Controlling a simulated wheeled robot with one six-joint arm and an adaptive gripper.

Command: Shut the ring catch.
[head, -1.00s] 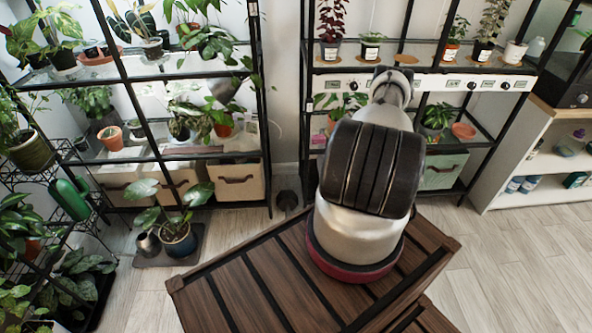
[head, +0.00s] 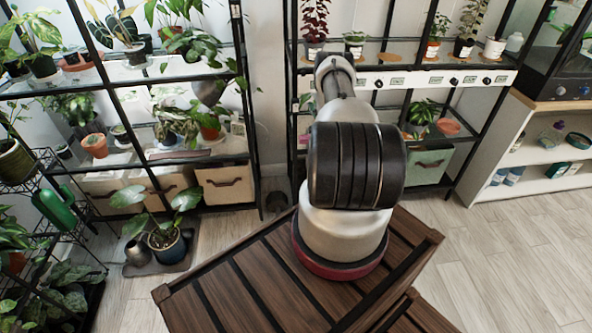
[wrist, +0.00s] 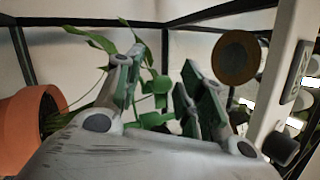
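In the wrist view my gripper (wrist: 160,85) is open, its grey fingers with dark green pads standing apart. Between and just behind them are small bright green pieces (wrist: 157,88) beside a plant's thin stems and leaves (wrist: 95,40). These may be the ring catch, but I cannot tell them surely from leaves, nor whether they touch a finger. In the head view my arm reaches to the right-hand shelf rack and hides the gripper and whatever it faces.
A terracotta pot (wrist: 28,125) stands close left of the gripper. A white rail (head: 440,80) with black knobs runs along the rack; a knob (wrist: 280,148) shows close on the right. A brown disc (wrist: 236,57) shows above. Wooden decking (head: 235,290) lies below my arm.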

